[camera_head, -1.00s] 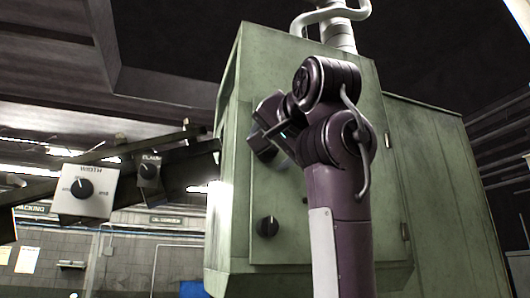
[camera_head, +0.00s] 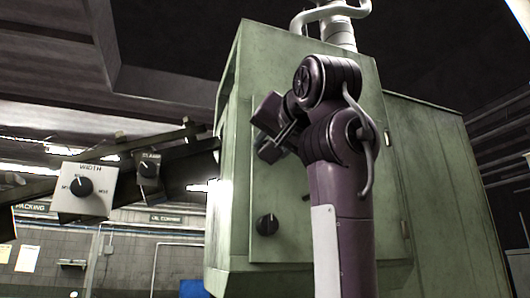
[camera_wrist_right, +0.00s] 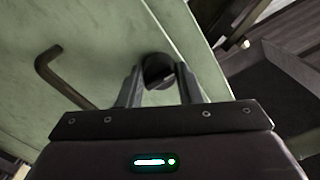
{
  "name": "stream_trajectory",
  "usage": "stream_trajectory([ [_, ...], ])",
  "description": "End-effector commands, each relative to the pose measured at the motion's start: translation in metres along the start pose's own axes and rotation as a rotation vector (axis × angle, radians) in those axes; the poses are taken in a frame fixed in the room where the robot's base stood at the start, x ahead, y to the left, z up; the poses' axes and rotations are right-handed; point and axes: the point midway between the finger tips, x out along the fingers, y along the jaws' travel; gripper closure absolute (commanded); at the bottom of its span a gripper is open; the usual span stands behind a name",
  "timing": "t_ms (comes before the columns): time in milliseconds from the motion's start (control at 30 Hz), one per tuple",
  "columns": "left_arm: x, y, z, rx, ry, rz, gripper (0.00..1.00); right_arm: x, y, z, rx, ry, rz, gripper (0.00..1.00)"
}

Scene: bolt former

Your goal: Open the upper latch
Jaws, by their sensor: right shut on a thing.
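The upper latch is a round black knob (camera_wrist_right: 157,71) on the green cabinet door (camera_head: 325,85). In the wrist view it sits between the two fingers of my right gripper (camera_wrist_right: 159,76), which is shut on it. In the head view my right gripper (camera_head: 272,143) is at the upper left part of the door, and it and the wrist mostly hide the upper latch. The lower latch (camera_head: 267,224), a similar black knob, shows clear below. My left gripper is not in view.
A bent dark door handle (camera_wrist_right: 62,78) stands out to the left of the fingers in the wrist view. Left of the cabinet hang a white box with a WIDTH dial (camera_head: 86,190) and a dark dial box (camera_head: 149,172). A pipe (camera_head: 331,14) rises above the cabinet.

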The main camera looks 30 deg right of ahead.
Motion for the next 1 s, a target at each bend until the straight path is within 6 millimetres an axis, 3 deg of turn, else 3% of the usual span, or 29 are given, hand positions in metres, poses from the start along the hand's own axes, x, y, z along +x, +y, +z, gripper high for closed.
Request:
stream_trajectory([
  [167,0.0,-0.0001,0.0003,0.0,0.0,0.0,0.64,0.0004,0.0001,-0.0001,0.049,0.0,0.0,1.0],
  [767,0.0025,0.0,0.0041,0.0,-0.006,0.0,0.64,0.0003,0.0005,-0.0002,0.917,0.002,0.001,1.0],
  [1000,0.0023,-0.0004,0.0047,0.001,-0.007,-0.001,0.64,0.0003,0.0003,-0.0003,0.966,0.001,0.0,1.0],
])
